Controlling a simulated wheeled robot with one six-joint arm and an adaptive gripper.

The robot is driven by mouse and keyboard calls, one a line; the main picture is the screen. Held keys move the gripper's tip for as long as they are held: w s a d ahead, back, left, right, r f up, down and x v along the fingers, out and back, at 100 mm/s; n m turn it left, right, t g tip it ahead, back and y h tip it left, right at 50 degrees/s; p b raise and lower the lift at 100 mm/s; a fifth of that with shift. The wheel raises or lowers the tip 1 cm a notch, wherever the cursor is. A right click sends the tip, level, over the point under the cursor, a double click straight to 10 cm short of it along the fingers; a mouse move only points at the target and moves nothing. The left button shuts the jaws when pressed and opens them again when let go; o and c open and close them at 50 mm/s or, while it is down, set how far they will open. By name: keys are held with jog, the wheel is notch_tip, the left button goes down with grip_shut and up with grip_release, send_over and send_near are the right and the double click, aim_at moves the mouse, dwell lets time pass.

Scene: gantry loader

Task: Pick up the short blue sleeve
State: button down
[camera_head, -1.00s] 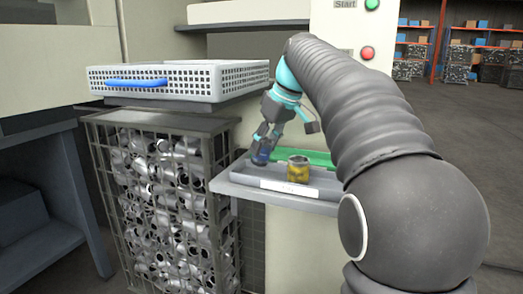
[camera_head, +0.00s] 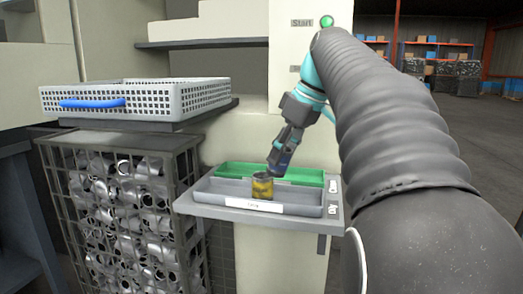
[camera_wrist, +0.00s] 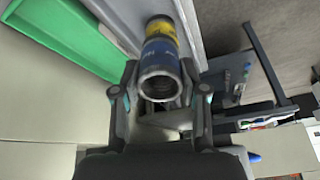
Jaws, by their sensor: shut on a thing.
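My gripper (camera_wrist: 160,98) is shut on the short blue sleeve (camera_wrist: 158,60), a hollow metal ring with a dark blue band, its open end facing the wrist camera. In the head view the gripper (camera_head: 283,160) points down over the grey tray (camera_head: 228,198), and the blue sleeve is mostly hidden by the fingers there. A yellow sleeve (camera_head: 262,188) stands upright in the tray, just below and left of the gripper. In the wrist view the yellow sleeve (camera_wrist: 160,28) appears right behind the blue one; I cannot tell whether they touch.
A green tray (camera_head: 300,175) lies behind the grey one on the same shelf. A white perforated basket (camera_head: 190,98) with a blue handle stands at the left, above a wire cage (camera_head: 110,140) full of metal parts. A machine panel with a green button (camera_head: 326,21) rises behind.

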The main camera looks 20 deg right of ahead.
jog(key=s+d+r+g+h+p, duration=0.1)
jog(key=s+d+r+g+h, duration=0.1)
jog(key=s+d, duration=0.4)
jog(key=shift+s, duration=0.15)
